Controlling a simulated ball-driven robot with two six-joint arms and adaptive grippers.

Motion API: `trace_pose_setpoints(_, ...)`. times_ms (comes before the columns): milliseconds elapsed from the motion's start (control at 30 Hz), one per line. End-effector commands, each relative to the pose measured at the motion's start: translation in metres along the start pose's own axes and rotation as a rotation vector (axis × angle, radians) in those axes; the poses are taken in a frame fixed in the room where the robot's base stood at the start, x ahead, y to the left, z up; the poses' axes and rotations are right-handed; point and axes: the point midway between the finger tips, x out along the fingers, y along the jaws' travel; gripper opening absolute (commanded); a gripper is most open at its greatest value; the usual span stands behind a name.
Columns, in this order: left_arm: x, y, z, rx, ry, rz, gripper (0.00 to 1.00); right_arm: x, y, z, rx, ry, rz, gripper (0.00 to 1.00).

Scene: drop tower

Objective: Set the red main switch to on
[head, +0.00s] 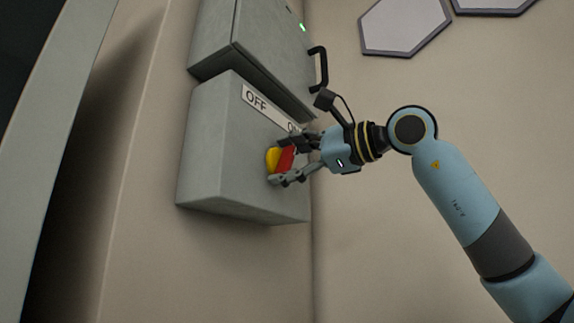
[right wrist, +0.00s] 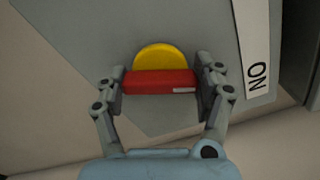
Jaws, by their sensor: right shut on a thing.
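The red main switch (head: 286,158) is a red bar handle on a yellow round base (head: 272,159), on the front of a grey switch box (head: 215,150). A white label strip (head: 262,106) above it reads OFF at its left end and ON, partly covered, at its right. My right gripper (head: 284,161) is shut on the red handle. In the right wrist view the red handle (right wrist: 160,83) lies between the two fingers, with the yellow base (right wrist: 155,57) behind it. The ON end of the label (right wrist: 254,60) is to the right there. My left gripper is not in view.
A second grey cabinet (head: 255,45) with a black handle (head: 320,68) and a green light (head: 303,28) sits right above the switch box, close to my right wrist. White hexagonal panels (head: 403,24) hang on the wall. The wall below is clear.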

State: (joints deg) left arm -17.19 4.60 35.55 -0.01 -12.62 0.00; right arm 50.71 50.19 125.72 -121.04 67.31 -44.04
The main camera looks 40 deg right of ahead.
Motion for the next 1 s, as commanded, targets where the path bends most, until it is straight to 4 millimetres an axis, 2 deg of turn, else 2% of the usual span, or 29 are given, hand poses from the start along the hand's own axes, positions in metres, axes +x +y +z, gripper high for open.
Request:
trace_pose_setpoints(433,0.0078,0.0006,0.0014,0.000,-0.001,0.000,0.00,0.0003,0.0016,-0.0008,0.290,0.002,0.003,0.37)
trace_pose_setpoints(1000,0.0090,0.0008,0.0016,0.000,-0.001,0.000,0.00,0.0005,0.0018,-0.0009,0.364,0.002,0.005,0.37)
